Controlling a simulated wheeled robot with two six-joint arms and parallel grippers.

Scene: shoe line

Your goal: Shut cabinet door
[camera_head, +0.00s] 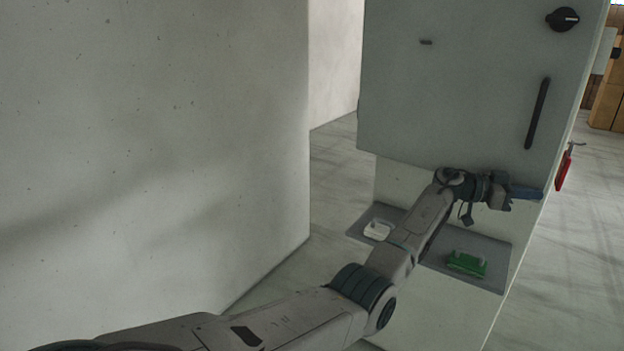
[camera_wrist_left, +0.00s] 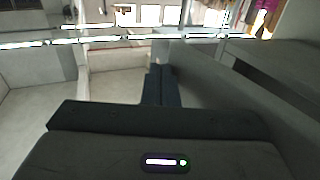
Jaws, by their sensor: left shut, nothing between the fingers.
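The cabinet door (camera_head: 455,80) is a pale grey-green panel with a black vertical handle (camera_head: 537,114) near its right edge and a black rotary knob (camera_head: 562,19) at the upper right. Its lower edge ends above a recessed shelf; I cannot tell whether it is fully closed. My left gripper (camera_head: 527,193) is shut and empty, below the handle and near the cabinet's right edge. Its closed fingers (camera_wrist_left: 157,84) also show in the left wrist view. Whether they touch the cabinet cannot be told. My right gripper is not in view.
A grey shelf (camera_head: 437,263) under the door carries a white item (camera_head: 378,230) and a green item (camera_head: 467,263). A red tag or lock (camera_head: 564,170) hangs at the cabinet's right side. A large pale wall (camera_head: 150,130) fills the left. Open floor lies at the right.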

